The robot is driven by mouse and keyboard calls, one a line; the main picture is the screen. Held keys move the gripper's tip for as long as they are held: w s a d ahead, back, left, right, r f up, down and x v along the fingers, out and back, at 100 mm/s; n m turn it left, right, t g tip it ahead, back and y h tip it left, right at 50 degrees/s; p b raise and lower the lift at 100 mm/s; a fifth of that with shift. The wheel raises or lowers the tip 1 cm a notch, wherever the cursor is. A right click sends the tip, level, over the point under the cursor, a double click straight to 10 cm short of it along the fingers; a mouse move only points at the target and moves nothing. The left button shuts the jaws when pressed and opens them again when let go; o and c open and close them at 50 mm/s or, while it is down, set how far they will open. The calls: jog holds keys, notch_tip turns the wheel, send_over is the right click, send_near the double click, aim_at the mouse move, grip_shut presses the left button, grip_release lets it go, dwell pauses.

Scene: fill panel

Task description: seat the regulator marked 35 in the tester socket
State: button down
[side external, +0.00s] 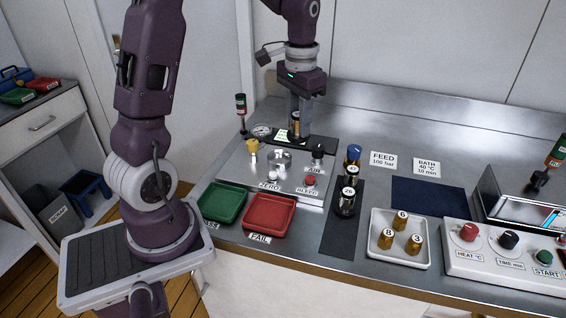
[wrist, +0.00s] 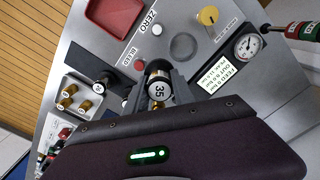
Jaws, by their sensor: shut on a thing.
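My gripper (side external: 300,128) is shut on the regulator marked 35 (wrist: 158,90). Its black-rimmed white cap faces the wrist camera, with brass showing below. In the side external view the fingers hold it above the back of the tester panel, and the fingers partly hide it. The tester socket (side external: 281,158) is a round silver fitting on the panel, in front of my gripper. In the wrist view the socket (wrist: 183,46) shows empty, apart from the regulator. I cannot tell the exact height of the regulator's lower end.
The panel carries a yellow knob (side external: 252,147), a black knob (side external: 318,151), a red button (side external: 310,181) and a gauge (wrist: 247,45). Green (side external: 222,217) and red (side external: 268,231) trays stand in front. Regulators stand on a dark mat (side external: 340,239) and in a white tray (side external: 400,258).

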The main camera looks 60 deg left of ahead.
jog(key=s+a+n, duration=0.2)
jog(key=a, duration=0.4)
jog(key=f, duration=0.9)
jog(key=shift+d+f, duration=0.2)
jog(key=c, duration=1.1)
grip_release()
jog(key=shift+f, duration=0.1)
